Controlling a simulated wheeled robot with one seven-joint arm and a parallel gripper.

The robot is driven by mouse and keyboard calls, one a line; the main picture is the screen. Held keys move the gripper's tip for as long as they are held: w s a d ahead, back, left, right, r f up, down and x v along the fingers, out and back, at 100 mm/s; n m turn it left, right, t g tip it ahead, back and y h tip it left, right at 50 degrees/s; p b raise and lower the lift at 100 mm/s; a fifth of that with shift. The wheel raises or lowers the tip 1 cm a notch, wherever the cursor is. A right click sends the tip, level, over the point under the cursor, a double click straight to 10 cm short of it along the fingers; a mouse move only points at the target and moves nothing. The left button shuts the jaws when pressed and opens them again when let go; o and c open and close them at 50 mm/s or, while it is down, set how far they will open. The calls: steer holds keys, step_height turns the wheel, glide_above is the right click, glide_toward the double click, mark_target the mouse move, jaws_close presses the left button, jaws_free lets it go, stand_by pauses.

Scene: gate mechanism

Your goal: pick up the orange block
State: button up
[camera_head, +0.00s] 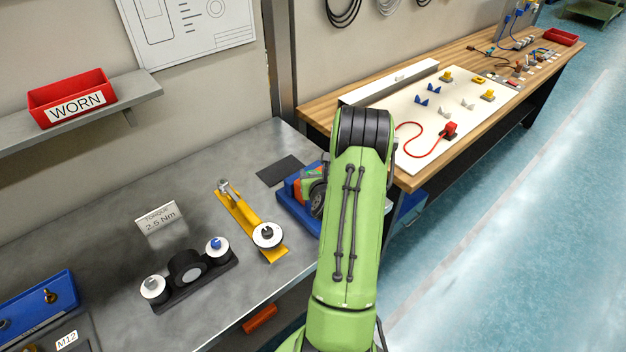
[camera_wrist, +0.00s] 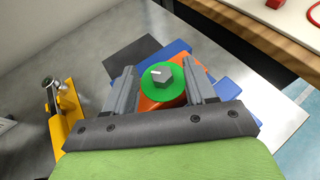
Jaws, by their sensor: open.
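In the wrist view, an orange block (camera_wrist: 163,103) shows partly from under a green disc (camera_wrist: 146,86) with a grey hex bolt head (camera_wrist: 161,76) on it. My gripper (camera_wrist: 160,72) is open, with one finger on each side of the disc and block. I cannot tell whether the fingers touch them. More orange shows beyond the right finger. Below is a blue tray (camera_wrist: 178,47). In the head view, orange (camera_head: 296,187) shows above the blue tray (camera_head: 292,212), left of my green arm. My arm hides most of the gripper there.
A yellow bracket (camera_head: 243,222) with a white disc stands left of the tray. A black fixture (camera_head: 190,279) stands farther left. A dark mat (camera_head: 280,170) lies behind the tray. A wooden bench (camera_head: 315,112) with a white board (camera_head: 425,150) stands at right.

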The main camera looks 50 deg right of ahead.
steer(key=shift+c, duration=0.7)
jaws_close()
stand_by(0.6)
steer(key=shift+d+r, duration=0.1)
